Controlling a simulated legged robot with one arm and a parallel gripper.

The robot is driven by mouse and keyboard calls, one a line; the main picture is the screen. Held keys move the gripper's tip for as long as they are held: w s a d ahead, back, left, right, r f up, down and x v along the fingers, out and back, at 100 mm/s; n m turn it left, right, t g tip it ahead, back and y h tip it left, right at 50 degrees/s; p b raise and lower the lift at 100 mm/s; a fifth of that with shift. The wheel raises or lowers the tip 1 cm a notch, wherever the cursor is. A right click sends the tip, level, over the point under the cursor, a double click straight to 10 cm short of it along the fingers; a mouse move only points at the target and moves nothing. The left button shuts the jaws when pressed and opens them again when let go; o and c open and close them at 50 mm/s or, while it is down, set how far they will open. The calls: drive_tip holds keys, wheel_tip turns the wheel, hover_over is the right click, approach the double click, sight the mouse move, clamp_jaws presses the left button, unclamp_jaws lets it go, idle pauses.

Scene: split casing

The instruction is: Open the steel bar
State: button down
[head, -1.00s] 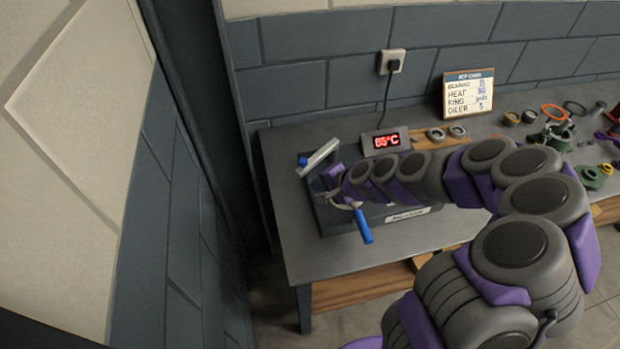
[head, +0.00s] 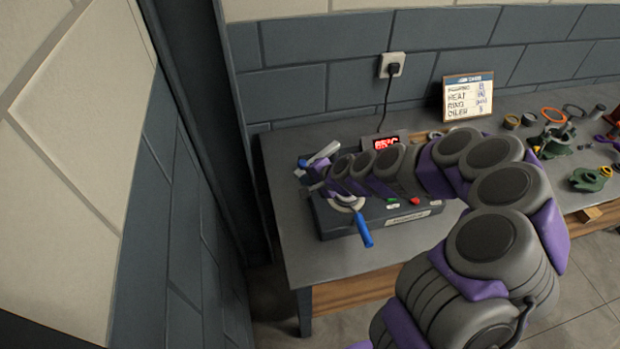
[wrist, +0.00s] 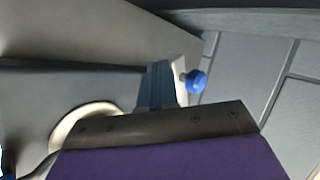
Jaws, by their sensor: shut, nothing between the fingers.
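The steel bar (head: 324,152) is a short pale bar with a blue knob (head: 302,163) near its left end, at the back left of a dark bench heater (head: 338,222). A pale ring (head: 346,204) with a blue handle (head: 364,230) lies in front of my gripper. My arm hides part of the heater.
A red temperature display (head: 386,144) stands behind my arm, below a wall socket (head: 392,64). A sign board (head: 468,96) leans at the back. Green parts (head: 588,180) and several rings lie at the right. A wall (head: 190,210) is close on the left.

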drive_tip(key=shift+w+a+m+t+h+p, duration=0.35)
drive_tip(key=shift+w+a+m+h+p, duration=0.15)
drive_tip(key=shift+a+m+p, duration=0.3)
drive_tip(key=shift+w+a+m+t+h+p, duration=0.35)
drive_tip(key=shift+w+a+m+p, duration=0.4)
drive_tip(key=shift+p, duration=0.25)
drive_tip(key=shift+w+a+m+t+h+p, duration=0.3)
drive_tip(key=shift+w+a+m+h+p, duration=0.2)
drive_tip(key=shift+a+p, duration=0.4)
drive_tip(key=shift+s+d, duration=0.1)
drive_tip(key=shift+d, duration=0.05)
